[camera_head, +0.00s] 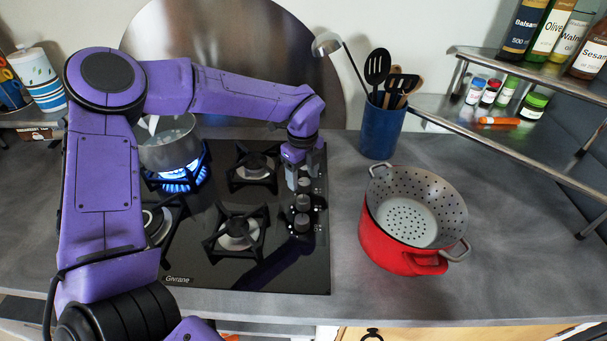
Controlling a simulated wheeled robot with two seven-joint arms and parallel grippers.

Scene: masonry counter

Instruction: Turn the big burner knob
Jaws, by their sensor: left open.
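The black cooktop (285,275) has a column of dark round knobs along its right side. A middle knob (302,202) and a front knob (302,222) show clearly. Another knob (304,185) shows just below my left gripper (304,176), which points down over the back end of the column with its jaws open. I cannot tell whether the fingers touch or straddle that knob. Anything further back is hidden by the gripper. I cannot tell which knob is the big burner's. My right gripper is out of view.
A pot (170,148) stands over a lit blue flame (178,178) at the back left. A red pot with a colander (405,215) stands right of the cooktop. A blue utensil holder (381,130) is behind it. A metal shelf (530,150) is at right.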

